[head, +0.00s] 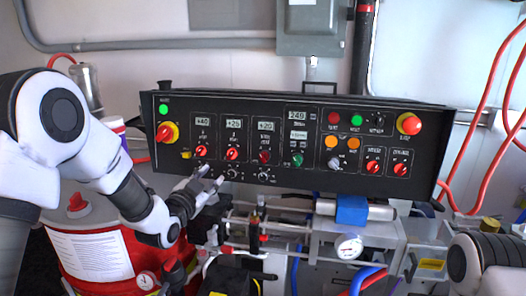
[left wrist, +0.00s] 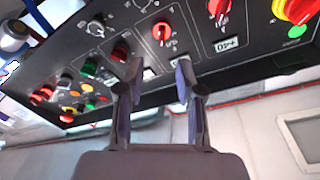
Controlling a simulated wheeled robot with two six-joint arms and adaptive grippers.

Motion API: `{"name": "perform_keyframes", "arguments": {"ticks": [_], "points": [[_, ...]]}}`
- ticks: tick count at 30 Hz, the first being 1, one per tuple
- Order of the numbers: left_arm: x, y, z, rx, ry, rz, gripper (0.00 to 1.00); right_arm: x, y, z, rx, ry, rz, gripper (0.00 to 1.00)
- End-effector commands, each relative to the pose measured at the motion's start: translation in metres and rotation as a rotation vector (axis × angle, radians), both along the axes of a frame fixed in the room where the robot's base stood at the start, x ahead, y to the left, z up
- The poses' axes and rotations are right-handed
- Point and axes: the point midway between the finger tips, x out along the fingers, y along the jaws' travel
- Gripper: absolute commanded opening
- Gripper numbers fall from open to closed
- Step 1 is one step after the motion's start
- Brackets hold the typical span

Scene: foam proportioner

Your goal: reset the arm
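My left arm comes in from the left in the head view. Its gripper (head: 212,177) is at the lower edge of the black control panel (head: 330,190), below the red knobs on its left half. In the left wrist view the two fingers of this gripper (left wrist: 158,72) stand apart with nothing between them. The panel (left wrist: 190,50) fills the upper part of that view, with a red knob (left wrist: 162,31) beyond the fingers. I cannot tell whether the fingertips touch the panel. Of my right arm only a link shows at the lower right; its gripper is out of view.
Below the panel are pipes, a pressure gauge (head: 348,246) and a blue-wrapped fitting (head: 352,210). A red-and-white container (head: 95,255) stands at the lower left, behind my left arm. Red hoses (head: 492,120) hang at the right. A grey box (head: 306,28) is on the wall.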

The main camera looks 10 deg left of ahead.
Motion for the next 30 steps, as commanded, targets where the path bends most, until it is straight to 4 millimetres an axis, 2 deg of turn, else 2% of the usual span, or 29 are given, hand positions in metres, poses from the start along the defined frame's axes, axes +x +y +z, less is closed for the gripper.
{"name": "perform_keyframes", "arguments": {"ticks": [2,4,5,6,8,9,11,12,14,15,17,18,20,21,24,27,30], "points": [[-0.001,-0.001,-0.025,0.002,0.040,-0.001,0.37,0.000,0.000,0.000,0.000,0.000,0.000,0.40],[-0.005,-0.003,-0.065,0.006,0.104,-0.005,0.37,0.000,0.000,-0.001,0.000,0.000,0.000,0.40],[-0.010,-0.005,-0.086,0.008,0.142,-0.009,0.37,0.000,0.000,0.000,0.000,0.000,0.000,0.40],[-0.019,-0.008,-0.118,0.010,0.200,-0.012,0.37,0.000,0.000,0.000,0.000,0.000,0.000,0.40],[-0.040,-0.011,-0.169,0.011,0.304,-0.012,0.37,0.000,0.000,0.000,0.000,0.000,0.000,0.40],[-0.057,-0.012,-0.202,0.008,0.379,-0.008,0.37,0.000,0.000,0.000,0.000,0.000,0.000,0.40],[-0.087,-0.014,-0.249,-0.001,0.499,0.000,0.37,0.000,0.000,0.000,0.000,0.000,0.000,0.40],[-0.109,-0.014,-0.277,-0.013,0.580,0.011,0.37,0.000,0.000,0.000,0.000,0.000,0.000,0.40],[-0.148,-0.015,-0.318,-0.033,0.711,0.031,0.37,0.000,0.000,0.000,0.000,0.000,0.000,0.40],[-0.175,-0.015,-0.342,-0.050,0.800,0.049,0.37,0.000,0.000,0.000,0.000,0.000,0.000,0.40],[-0.221,-0.015,-0.374,-0.077,0.938,0.085,0.37,0.000,0.000,0.000,0.000,0.000,0.000,0.40],[-0.253,-0.014,-0.391,-0.098,1.033,0.117,0.37,0.000,0.000,0.000,0.000,0.000,0.000,0.40],[-0.303,-0.013,-0.412,-0.131,1.173,0.174,0.37,0.000,0.000,0.000,0.000,0.000,0.000,0.40],[-0.334,-0.011,-0.420,-0.153,1.261,0.218,0.37,0.000,0.000,0.000,0.000,0.000,0.000,0.40],[-0.397,-0.007,-0.423,-0.219,1.443,0.355,0.37,0.000,0.000,0.000,0.000,0.000,0.000,0.40],[-0.431,-0.003,-0.417,-0.299,1.548,0.506,0.37,0.000,0.000,0.000,0.000,0.000,0.000,0.40],[-0.433,-0.002,-0.418,-0.341,1.560,0.556,0.37,0.000,0.000,0.000,0.000,0.000,0.000,0.40]]}}
